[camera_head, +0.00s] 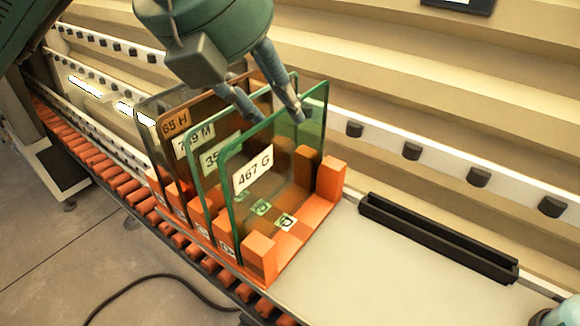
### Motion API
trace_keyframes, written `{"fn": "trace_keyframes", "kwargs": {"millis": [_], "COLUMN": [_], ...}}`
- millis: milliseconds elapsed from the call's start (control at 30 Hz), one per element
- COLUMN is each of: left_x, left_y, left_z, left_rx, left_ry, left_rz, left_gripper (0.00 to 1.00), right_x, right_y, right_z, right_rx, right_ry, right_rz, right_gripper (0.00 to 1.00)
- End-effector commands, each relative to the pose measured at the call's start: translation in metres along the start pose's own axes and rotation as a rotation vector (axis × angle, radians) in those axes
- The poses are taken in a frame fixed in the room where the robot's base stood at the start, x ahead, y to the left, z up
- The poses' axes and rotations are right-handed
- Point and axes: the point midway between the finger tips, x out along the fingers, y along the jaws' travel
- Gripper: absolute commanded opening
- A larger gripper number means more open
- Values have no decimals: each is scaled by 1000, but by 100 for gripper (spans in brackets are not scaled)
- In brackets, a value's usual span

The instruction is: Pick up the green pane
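The green pane (282,165), a clear sheet with a green edge and a white label "467 G", stands upright as the front pane in an orange rack (331,180). My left gripper (278,118) comes down from above with its two fingers apart at the pane's upper edge. One fingertip overlaps the pane's upper right part; whether either finger touches it I cannot tell. Only a small teal part of what looks like my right arm shows at the bottom right corner; its fingers are hidden.
Behind stand other panes: one labelled "35" partly covered (221,156), a brown one (187,108) and a grey one (150,120). The rack sits by an orange roller conveyor (122,184). A black slotted holder (437,238) lies on the pale surface (375,275), otherwise clear.

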Motion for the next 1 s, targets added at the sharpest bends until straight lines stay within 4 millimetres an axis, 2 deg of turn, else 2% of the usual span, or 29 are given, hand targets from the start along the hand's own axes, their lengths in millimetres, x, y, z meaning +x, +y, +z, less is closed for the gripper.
{"fn": "trace_keyframes", "kwargs": {"millis": [133, 367, 533, 633, 767, 967, 1000], "left_x": [24, 42, 65, 80, 89, 90, 90], "left_y": [0, 0, 1, 1, 1, 0, 0], "left_z": [0, 0, 2, 1, 1, 0, 0], "left_rx": [-1, -1, 0, -1, 0, 0, 1], "left_ry": [5, 3, 5, 3, 2, 1, 1], "left_rz": [-1, -1, -1, -2, -1, -1, -1], "left_gripper": [32, 32, 32, 32, 32, 32, 24], "right_x": [-6, -11, -25, -27, -28, -27, -27], "right_y": [-4, -10, -9, -8, -7, -4, -3], "right_z": [4, 5, 1, 1, 1, 1, 1], "right_rx": [1, 4, 3, 3, 2, 0, 0], "right_ry": [-6, -8, -5, -5, -5, -5, -5], "right_rz": [-5, -12, -11, -10, -8, -5, -4], "right_gripper": [40, 40, 40, 40, 40, 40, 40]}}
